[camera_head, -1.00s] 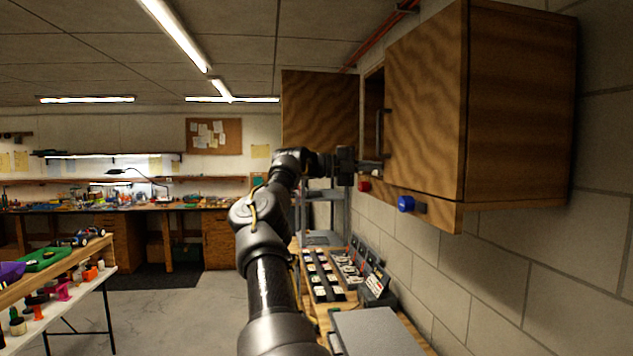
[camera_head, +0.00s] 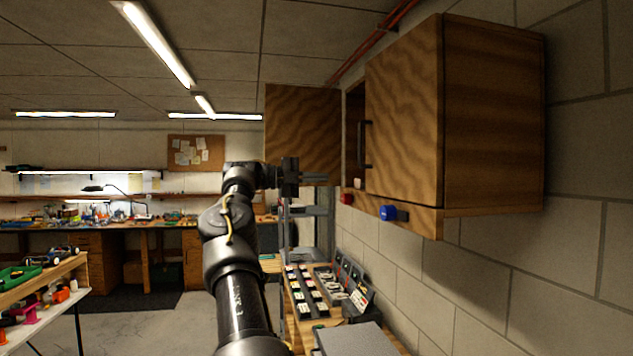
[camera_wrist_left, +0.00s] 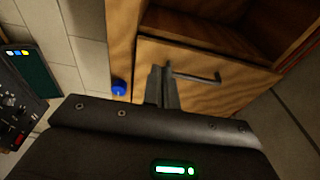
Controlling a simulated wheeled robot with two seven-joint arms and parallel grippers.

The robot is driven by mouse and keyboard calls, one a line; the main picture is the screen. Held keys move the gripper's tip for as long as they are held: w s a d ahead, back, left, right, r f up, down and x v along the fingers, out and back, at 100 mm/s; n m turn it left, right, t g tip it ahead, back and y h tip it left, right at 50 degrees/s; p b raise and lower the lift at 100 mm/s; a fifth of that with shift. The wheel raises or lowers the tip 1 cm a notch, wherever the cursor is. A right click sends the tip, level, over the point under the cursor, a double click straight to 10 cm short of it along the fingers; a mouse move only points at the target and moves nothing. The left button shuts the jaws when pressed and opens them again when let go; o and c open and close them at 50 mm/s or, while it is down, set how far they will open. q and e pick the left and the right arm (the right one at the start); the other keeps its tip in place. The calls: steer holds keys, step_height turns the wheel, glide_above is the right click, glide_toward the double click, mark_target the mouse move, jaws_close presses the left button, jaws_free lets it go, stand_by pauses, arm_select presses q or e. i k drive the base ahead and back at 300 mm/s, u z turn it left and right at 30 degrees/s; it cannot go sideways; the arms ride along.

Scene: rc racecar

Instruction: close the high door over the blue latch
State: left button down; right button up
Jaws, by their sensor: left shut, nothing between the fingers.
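The wooden wall cabinet's near door (camera_head: 404,125), with a dark bar handle (camera_head: 364,145), lies over the ledge that carries the blue latch (camera_head: 388,212). This door looks flush with the cabinet front; a small gap cannot be ruled out. The wrist view shows the same door (camera_wrist_left: 218,93), its handle (camera_wrist_left: 196,77) and the blue latch (camera_wrist_left: 119,88). My left gripper (camera_head: 318,178) is shut and empty, to the left of the door and apart from it in the head view. Its fingers (camera_wrist_left: 161,88) point toward the cabinet front. My right gripper is out of view.
The far cabinet door (camera_head: 302,130) stands swung open, exposing a shelf bay (camera_wrist_left: 205,30). A red latch (camera_head: 347,198) sits on the ledge under that bay. Below is a bench with several trays (camera_head: 305,292). The floor (camera_head: 150,325) to the left has free room.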

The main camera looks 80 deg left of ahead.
mark_target(404, 121)
steer(key=z, duration=0.05)
steer(key=k, duration=1)
steer(key=u, duration=0.05)
